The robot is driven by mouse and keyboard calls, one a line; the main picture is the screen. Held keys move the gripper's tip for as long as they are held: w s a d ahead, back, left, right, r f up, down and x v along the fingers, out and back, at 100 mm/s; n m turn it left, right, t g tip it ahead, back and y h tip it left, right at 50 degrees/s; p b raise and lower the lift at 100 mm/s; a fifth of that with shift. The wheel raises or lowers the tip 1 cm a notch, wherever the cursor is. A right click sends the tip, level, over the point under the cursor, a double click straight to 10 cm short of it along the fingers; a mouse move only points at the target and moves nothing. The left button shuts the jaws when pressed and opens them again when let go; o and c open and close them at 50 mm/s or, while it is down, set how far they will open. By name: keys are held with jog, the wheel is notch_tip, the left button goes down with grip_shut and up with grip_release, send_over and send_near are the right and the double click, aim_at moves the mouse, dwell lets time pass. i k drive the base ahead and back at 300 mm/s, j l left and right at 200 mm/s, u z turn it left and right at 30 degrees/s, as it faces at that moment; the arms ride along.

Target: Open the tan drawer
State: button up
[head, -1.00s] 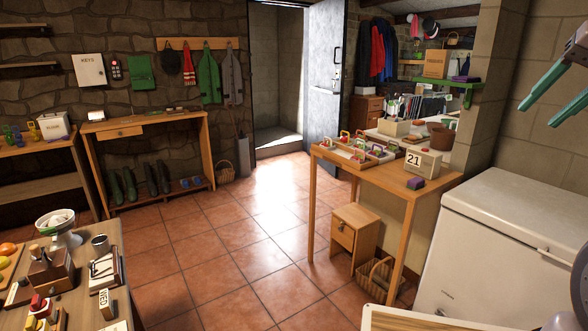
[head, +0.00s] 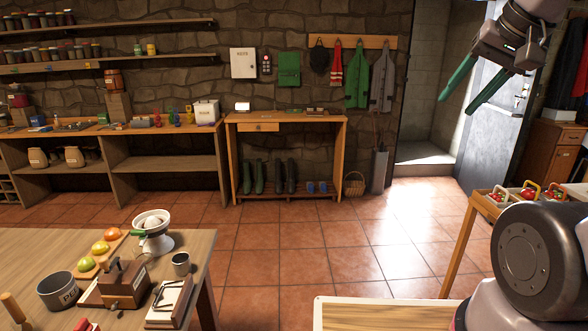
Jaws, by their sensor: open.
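A tan, light-wood drawer (head: 264,127) sits under the top of a narrow wooden table (head: 233,165) against the stone wall. It looks shut, with a small dark handle on its front. My gripper (head: 456,102) is at the upper right of the head view, with two green fingers apart and nothing between them. It is raised in the air, far nearer to me than the drawer and to the right of it in the picture.
A wooden worktable (head: 50,255) with a juicer (head: 153,230) and other items fills the near left. Tiled floor (head: 290,250) is open between it and the drawer table. Boots (head: 275,177) stand on the low shelf. A basket (head: 354,184) is on the floor beside it.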

aim_at(247, 126)
jog(key=i+u, duration=0.2)
jog(key=i, duration=0.85)
jog(key=i+l+u, duration=0.15)
jog(key=i, duration=0.85)
jog(key=i+l+u, duration=0.15)
jog(key=i, duration=1.95)
jog(key=i+j+z, duration=0.1)
jog(key=i+j, duration=0.2)
jog(key=i, duration=0.2)
jog(key=i+j+z, duration=0.1)
jog(key=i+j, duration=0.2)
jog(key=i, duration=0.2)
